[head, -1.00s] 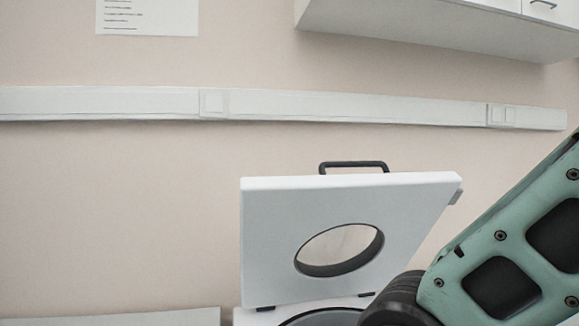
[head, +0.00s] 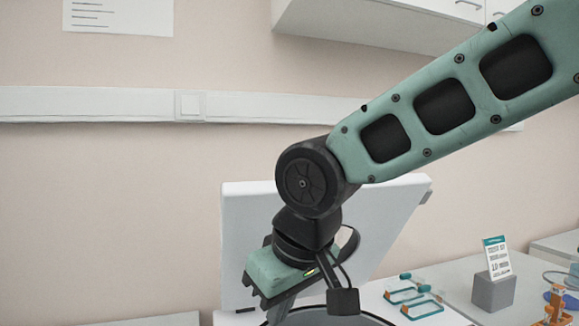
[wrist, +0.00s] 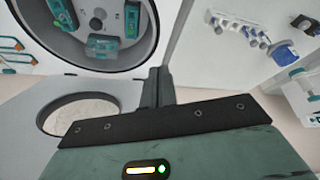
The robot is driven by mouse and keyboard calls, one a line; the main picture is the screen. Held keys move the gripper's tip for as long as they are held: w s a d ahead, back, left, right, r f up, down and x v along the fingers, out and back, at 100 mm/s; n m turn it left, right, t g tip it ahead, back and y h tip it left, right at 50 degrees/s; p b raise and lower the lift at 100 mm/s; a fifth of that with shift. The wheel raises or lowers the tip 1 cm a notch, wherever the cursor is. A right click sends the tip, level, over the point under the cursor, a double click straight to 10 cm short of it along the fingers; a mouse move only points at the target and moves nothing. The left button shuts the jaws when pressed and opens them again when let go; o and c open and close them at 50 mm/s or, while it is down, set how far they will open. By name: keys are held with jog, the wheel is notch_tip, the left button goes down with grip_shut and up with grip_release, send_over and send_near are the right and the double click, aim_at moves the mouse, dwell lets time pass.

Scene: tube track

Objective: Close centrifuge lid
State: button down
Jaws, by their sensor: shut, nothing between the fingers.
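The white centrifuge lid (head: 247,225) stands raised and tilted in the head view, partly hidden behind my arm. Its handle and most of its window are hidden there. In the wrist view the lid (wrist: 28,112) shows at the left with its round window. The open centrifuge bowl (wrist: 60,62) is at the top left of that view, with teal rotor inserts inside. The bowl's dark rim (head: 372,317) just shows at the bottom of the head view. My gripper (head: 280,313) points down in front of the lid, over the bowl area. Its fingers (wrist: 157,82) are shut and empty.
Teal racks (head: 422,309) and a grey block with a card (head: 493,291) stand on the bench to the right. An orange item (head: 555,306) is at the far right. A wall cabinet (head: 390,30) hangs above.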

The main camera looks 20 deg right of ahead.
jog(key=w+d+r+m+t+p, duration=0.1)
jog(key=w+d+r+m+t, duration=0.1)
jog(key=w+r, duration=0.45)
jog(key=w+d+r+m+t+h, duration=0.1)
jog(key=w+d+r+t, duration=0.15)
jog(key=r, duration=0.75)
jog(key=w+d+r+m+t+p, duration=0.1)
jog(key=w+d+r+m+t, duration=0.15)
jog(key=w+r, duration=0.4)
jog(key=shift+n+g, duration=0.25)
jog(key=shift+g, duration=0.25)
jog(key=p+x, duration=0.1)
jog(key=x, duration=0.1)
jog(key=p+x, duration=0.1)
jog(key=x, duration=0.4)
jog(key=shift+w+d+r+p, duration=0.1)
jog(key=shift+w+d+p, duration=0.2)
jog(key=shift+p, duration=0.1)
jog(key=s+f, duration=0.1)
jog(key=s, duration=0.1)
jog(key=shift+s+f, duration=0.35)
jog(key=shift+f, duration=0.05)
jog(key=shift+s+f, duration=0.3)
jog(key=shift+f, duration=0.05)
